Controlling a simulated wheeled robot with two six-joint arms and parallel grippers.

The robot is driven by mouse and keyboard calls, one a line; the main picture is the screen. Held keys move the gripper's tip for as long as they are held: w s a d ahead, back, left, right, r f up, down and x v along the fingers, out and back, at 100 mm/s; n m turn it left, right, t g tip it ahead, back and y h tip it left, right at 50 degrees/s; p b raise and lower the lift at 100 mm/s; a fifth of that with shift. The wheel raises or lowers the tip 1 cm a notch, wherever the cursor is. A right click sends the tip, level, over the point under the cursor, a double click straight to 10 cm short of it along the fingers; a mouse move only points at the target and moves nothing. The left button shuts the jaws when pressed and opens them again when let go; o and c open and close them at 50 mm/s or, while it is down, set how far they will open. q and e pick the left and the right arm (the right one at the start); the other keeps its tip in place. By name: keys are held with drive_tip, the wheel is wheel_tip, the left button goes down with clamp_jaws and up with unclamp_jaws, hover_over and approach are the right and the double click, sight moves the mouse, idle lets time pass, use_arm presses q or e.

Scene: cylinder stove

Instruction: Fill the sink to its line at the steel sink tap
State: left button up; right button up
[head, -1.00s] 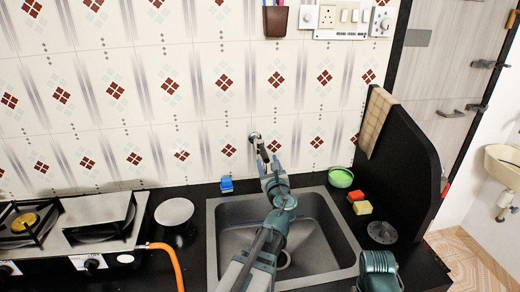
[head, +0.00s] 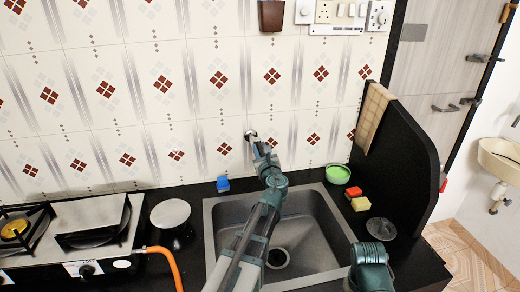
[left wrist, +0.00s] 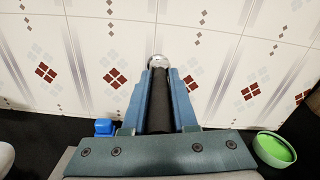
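The steel sink tap (left wrist: 160,62) comes out of the tiled wall above the sink, with a round plate at its base. It also shows in the head view (head: 250,134), mostly hidden by my left gripper (head: 262,150). In the left wrist view, the two blue fingers of my left gripper (left wrist: 163,90) lie along both sides of the tap's dark body, with no clear gap. The grey sink (head: 335,245) is below, its dark drain (head: 278,258) showing. My left arm covers part of the basin. I see no water stream, and cannot make out a fill line. My right gripper is out of view.
A blue item (head: 223,184) stands left of the tap. A green bowl (head: 338,174), a red block (head: 353,192) and a yellow sponge (head: 361,204) lie right of the sink. A black partition (head: 410,165) bounds the right side. A gas stove (head: 100,250) is at left.

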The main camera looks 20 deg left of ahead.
use_arm(q)
clamp_jaws()
idle(0.9)
